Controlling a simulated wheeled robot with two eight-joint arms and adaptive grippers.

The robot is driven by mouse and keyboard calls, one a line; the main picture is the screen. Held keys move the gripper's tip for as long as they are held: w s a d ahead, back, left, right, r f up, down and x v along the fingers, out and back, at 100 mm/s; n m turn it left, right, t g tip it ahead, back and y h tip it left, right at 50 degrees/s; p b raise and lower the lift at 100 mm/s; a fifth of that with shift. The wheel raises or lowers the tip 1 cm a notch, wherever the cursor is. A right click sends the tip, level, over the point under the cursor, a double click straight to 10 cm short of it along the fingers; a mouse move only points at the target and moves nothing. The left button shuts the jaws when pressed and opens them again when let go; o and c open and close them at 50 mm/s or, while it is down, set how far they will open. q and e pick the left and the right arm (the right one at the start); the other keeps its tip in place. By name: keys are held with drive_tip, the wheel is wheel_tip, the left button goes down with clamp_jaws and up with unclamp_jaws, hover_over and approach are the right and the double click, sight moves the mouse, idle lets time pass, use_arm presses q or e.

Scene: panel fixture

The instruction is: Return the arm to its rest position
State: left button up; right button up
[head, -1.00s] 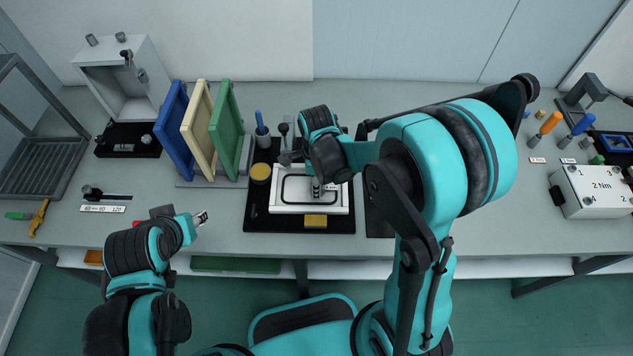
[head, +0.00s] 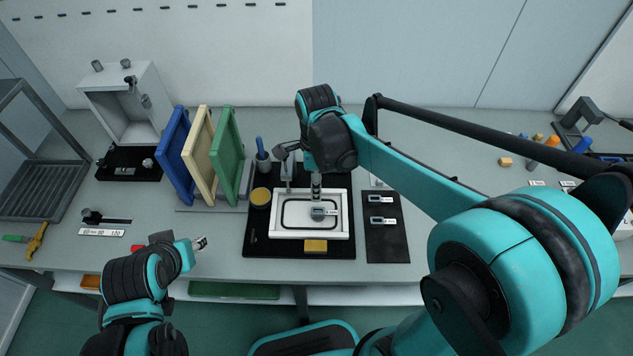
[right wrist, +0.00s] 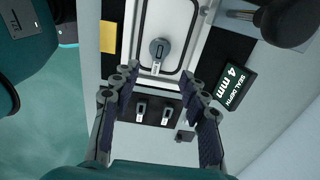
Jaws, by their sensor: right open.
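My right gripper (head: 316,188) hangs over the white panel frame (head: 342,228), which lies on a black mat (head: 258,246). In the right wrist view its two fingers (right wrist: 162,88) are spread with nothing between them in their grip. A small grey part with a white tag (head: 318,213) sits on the panel, just below the gripper in the head view; it also shows in the right wrist view (right wrist: 158,49). My left gripper (head: 200,244) is at the bench's front edge, left of the panel; its jaws are too small to read.
Two similar tagged parts lie on a dark mat (head: 388,247) right of the panel. Blue, cream and green boards (head: 228,155) stand to the left. A yellow block (head: 315,246) sits at the panel's front. A seal depth block (right wrist: 233,86) shows in the wrist view.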

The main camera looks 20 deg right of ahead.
idle(0.5)
drive_tip(key=s+d+r+n+t, duration=0.1)
drive_tip(key=s+n, duration=0.4)
drive_tip(key=n, duration=0.5)
drive_tip(key=s+d+r+n+t, duration=0.1)
drive_tip(key=s+d+n+t, duration=0.2)
drive_tip(key=n, duration=0.8)
drive_tip(key=s+t, duration=0.2)
drive_tip(key=t, duration=0.1)
drive_tip(key=shift+s+d+r, duration=0.15)
drive_tip(key=shift+d+r, duration=0.2)
drive_tip(key=shift+r, duration=0.05)
